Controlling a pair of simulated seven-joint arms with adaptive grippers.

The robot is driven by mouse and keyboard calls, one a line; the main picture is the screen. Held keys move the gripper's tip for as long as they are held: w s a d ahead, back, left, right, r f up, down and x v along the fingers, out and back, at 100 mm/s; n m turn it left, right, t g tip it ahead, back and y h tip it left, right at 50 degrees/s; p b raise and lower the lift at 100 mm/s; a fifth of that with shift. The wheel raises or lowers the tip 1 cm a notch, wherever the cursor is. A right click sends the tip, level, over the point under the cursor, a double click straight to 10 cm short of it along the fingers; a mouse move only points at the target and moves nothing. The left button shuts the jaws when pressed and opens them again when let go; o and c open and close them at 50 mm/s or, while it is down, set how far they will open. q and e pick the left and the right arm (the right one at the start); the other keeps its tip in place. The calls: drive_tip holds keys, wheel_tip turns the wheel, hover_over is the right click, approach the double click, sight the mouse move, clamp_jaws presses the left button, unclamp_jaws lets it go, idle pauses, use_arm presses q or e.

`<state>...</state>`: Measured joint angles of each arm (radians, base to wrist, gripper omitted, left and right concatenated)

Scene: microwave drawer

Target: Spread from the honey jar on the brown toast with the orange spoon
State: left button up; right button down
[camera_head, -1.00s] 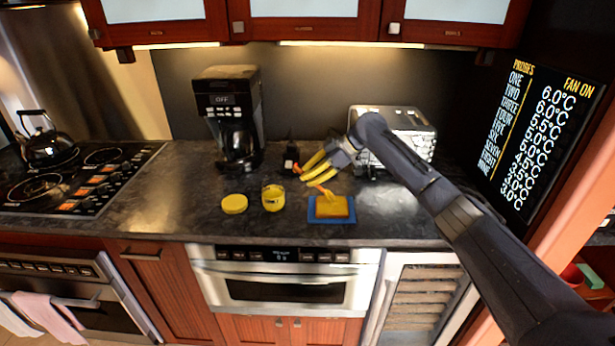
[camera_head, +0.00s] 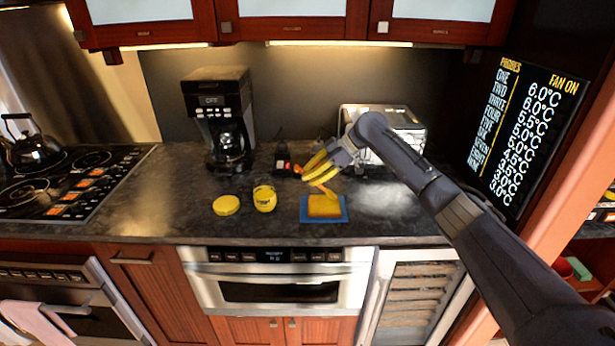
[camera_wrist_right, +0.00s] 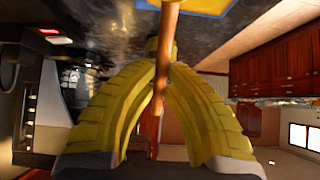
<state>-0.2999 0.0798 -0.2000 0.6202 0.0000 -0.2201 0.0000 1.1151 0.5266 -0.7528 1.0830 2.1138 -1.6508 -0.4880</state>
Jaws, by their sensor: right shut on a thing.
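My right gripper (camera_head: 309,170) has yellow fingers and is shut on the orange spoon (camera_head: 326,190), just above and behind the toast. In the right wrist view the spoon's handle (camera_wrist_right: 167,45) runs between the fingertips. The spoon's lower end is over or on the toast; I cannot tell whether it touches. The toast (camera_head: 324,206) looks yellow-brown and lies on a blue board (camera_head: 341,217). The honey jar (camera_head: 264,198) stands open to the left of the board, with yellow contents. My left gripper is not in view.
A round yellow lid (camera_head: 226,205) lies left of the jar. A coffee maker (camera_head: 218,115) and a toaster (camera_head: 408,130) stand at the back. A dark bottle (camera_head: 281,157) stands behind the jar. The counter right of the board is clear.

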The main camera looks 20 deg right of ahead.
sight(297, 170)
drive_tip(key=shift+a, duration=0.2)
drive_tip(key=shift+w+a, duration=0.2)
drive_tip(key=shift+a, duration=0.45)
drive_tip(key=shift+w+a, duration=0.15)
drive_tip(key=shift+a, duration=0.5)
drive_tip(key=shift+a, duration=0.2)
drive_tip(key=shift+w+a, duration=0.2)
drive_tip(key=shift+a, duration=0.4)
drive_tip(key=shift+w+a, duration=0.15)
drive_tip(key=shift+a, duration=0.45)
wheel_tip(297, 170, up, 7)
idle(0.7)
idle(0.7)
